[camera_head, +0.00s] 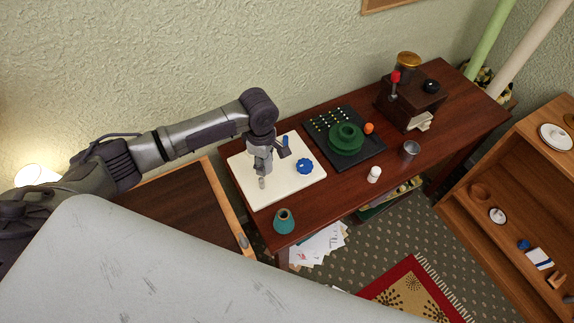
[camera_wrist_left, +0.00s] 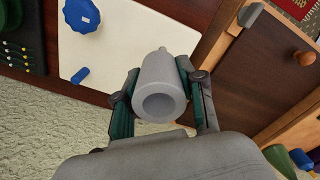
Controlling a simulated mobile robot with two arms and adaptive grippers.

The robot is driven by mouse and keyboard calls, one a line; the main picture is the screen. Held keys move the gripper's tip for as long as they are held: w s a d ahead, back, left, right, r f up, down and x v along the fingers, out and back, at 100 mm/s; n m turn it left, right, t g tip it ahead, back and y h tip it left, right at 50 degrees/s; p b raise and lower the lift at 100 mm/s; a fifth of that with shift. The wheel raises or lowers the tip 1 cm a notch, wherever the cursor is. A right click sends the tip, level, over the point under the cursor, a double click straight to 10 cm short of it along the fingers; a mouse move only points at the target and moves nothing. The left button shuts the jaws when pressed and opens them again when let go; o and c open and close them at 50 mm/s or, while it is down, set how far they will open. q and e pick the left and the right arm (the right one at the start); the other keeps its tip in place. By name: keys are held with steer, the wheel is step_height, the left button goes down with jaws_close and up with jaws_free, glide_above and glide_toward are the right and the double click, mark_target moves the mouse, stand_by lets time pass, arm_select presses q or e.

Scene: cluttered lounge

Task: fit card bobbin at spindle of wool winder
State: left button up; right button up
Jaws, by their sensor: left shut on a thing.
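The wool winder appears to be the white board (camera_head: 305,188) with a blue lobed knob (camera_head: 305,166) and a short blue peg (camera_head: 285,141); the board also shows in the left wrist view (camera_wrist_left: 125,45). My left gripper (camera_head: 262,172) is over the board's near left part, shut on a grey hollow piece, which I take for the card bobbin (camera_wrist_left: 158,85). Its open end faces the wrist camera, and a narrow tip shows at its far end. In the head view its lower end (camera_head: 262,184) shows below the fingers. I cannot tell whether it touches a spindle. My right gripper is not in view.
A teal cone (camera_head: 284,222) stands near the table's front edge. A black tray (camera_head: 371,156) with a green ring-shaped piece (camera_head: 346,138), a white bottle (camera_head: 374,174), a metal cup (camera_head: 410,151) and a brown box (camera_head: 405,108) stand to the right.

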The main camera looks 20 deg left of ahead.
arm_select(q)
steer(key=shift+a, duration=1.05)
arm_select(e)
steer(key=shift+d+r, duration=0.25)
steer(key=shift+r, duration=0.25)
arm_select(q)
steer(key=shift+r+p, duration=0.1)
steer(key=shift+p, duration=0.2)
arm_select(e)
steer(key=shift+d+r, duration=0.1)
arm_select(q)
step_height(320, 180, down, 5)
steer(key=shift+r+b, duration=0.1)
steer(key=shift+b, duration=0.4)
steer(key=shift+f, duration=0.55)
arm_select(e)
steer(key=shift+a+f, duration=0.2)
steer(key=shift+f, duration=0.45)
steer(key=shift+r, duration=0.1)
arm_select(q)
steer(key=shift+p, duration=0.35)
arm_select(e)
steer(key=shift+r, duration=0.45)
